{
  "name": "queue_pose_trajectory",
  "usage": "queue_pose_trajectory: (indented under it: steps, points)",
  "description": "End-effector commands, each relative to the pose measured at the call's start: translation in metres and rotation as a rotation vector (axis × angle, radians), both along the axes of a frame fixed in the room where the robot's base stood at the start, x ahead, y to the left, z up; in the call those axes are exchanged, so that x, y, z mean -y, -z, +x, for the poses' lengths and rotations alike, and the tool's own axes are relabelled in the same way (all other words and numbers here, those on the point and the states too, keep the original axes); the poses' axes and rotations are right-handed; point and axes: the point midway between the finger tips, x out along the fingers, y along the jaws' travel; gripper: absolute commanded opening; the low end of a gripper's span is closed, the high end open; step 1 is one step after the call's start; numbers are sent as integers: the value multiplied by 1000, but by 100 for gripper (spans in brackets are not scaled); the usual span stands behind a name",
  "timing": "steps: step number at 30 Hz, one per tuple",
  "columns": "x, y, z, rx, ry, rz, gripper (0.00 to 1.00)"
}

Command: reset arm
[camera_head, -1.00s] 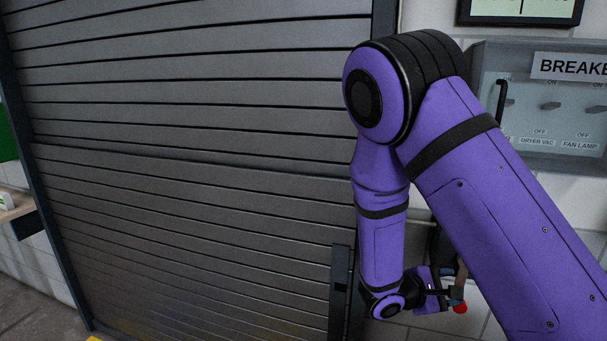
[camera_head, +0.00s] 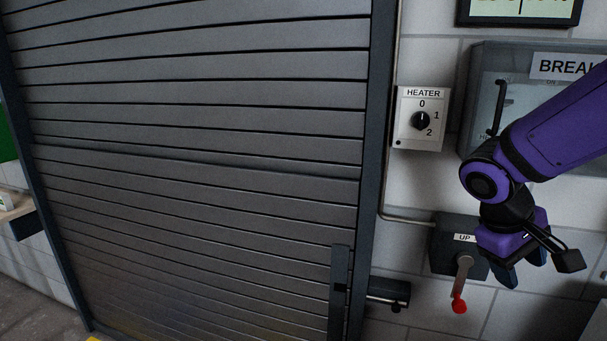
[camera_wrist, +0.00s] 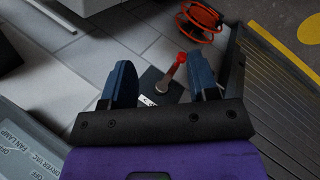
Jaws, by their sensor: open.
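My purple arm comes in from the right in the head view. My gripper (camera_head: 522,275) hangs at the lower right, just right of a dark lever box (camera_head: 444,242) labelled UP. The box's lever (camera_head: 463,282) points down and ends in a red knob (camera_head: 459,305). In the wrist view my gripper (camera_wrist: 165,85) shows two blue fingers set wide apart with nothing held. The lever (camera_wrist: 172,77) and red knob (camera_wrist: 181,57) show between and beyond the fingers, and contact with them cannot be seen.
A grey roller shutter (camera_head: 200,150) fills the left. A heater dial (camera_head: 420,119) is on the wall, and a breaker panel (camera_head: 480,75) is partly behind my arm.

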Motion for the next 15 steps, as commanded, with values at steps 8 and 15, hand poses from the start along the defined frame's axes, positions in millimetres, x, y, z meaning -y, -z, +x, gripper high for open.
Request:
queue_pose_trajectory:
  steps: [8,15]
  points:
    - [-11,-45,-39,197,91,229,54]
    - [-26,-79,-72,384,132,397,54]
